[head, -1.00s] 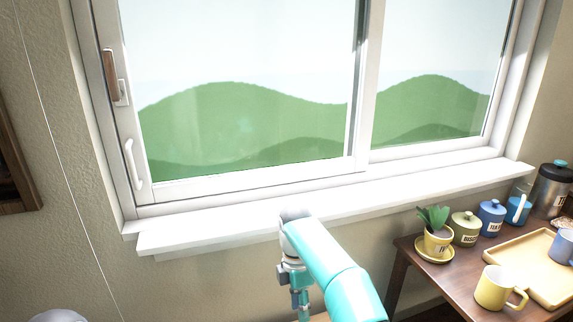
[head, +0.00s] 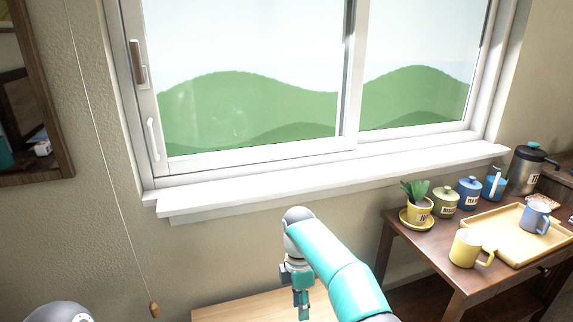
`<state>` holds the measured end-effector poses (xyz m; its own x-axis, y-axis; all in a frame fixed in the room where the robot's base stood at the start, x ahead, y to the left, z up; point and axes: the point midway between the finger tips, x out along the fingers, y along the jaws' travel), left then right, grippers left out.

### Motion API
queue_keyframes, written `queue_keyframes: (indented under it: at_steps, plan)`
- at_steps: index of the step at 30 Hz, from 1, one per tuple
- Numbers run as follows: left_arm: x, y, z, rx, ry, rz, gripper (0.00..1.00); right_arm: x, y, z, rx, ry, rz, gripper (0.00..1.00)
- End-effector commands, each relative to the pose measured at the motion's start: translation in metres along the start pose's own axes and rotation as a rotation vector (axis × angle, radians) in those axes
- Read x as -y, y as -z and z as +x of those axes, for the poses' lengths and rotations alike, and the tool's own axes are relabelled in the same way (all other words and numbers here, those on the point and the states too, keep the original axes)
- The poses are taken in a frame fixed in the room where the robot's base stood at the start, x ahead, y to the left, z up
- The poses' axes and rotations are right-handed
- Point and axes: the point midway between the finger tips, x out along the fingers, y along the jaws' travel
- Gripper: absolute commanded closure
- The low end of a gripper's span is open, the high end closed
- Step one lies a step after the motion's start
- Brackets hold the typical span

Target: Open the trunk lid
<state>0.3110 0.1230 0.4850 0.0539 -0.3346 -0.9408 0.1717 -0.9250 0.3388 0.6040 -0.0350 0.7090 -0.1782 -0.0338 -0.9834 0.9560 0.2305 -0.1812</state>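A pale wooden flat top (head: 235,307) shows at the bottom edge of the head view, below the window. Only its far part is in view, and I cannot tell whether it is the trunk lid. No hinge, latch or handle shows on it. My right gripper (head: 303,304) points down over this top at the end of my teal arm. Its fingers are small and partly hidden by the arm, so I cannot tell whether they are open or touching the wood. My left gripper is not in view.
A white window sill (head: 330,180) runs behind my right arm. At the right, a dark wooden table (head: 400,233) bears a potted plant (head: 417,208), several canisters, a yellow mug (head: 466,249) and a tray (head: 502,246). A cord with a wooden pull (head: 154,310) hangs at left.

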Motion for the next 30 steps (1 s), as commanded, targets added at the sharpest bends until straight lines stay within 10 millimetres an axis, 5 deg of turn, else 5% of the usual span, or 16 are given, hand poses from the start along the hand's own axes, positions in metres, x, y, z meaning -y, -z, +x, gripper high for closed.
queue_keyframes:
  at_steps: [8,16,24,30]
  plan:
    - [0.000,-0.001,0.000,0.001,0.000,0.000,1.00,-0.006,-0.008,0.052,-0.056,-0.015,0.160,0.63]
    - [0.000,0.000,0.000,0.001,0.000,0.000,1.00,0.010,-0.016,0.136,-0.169,-0.018,0.466,0.63]
    - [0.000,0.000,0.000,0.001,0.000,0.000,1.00,0.084,-0.018,0.232,-0.342,0.020,1.008,0.63]
    - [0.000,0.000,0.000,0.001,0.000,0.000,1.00,0.158,-0.018,0.267,-0.435,0.063,1.414,0.63]
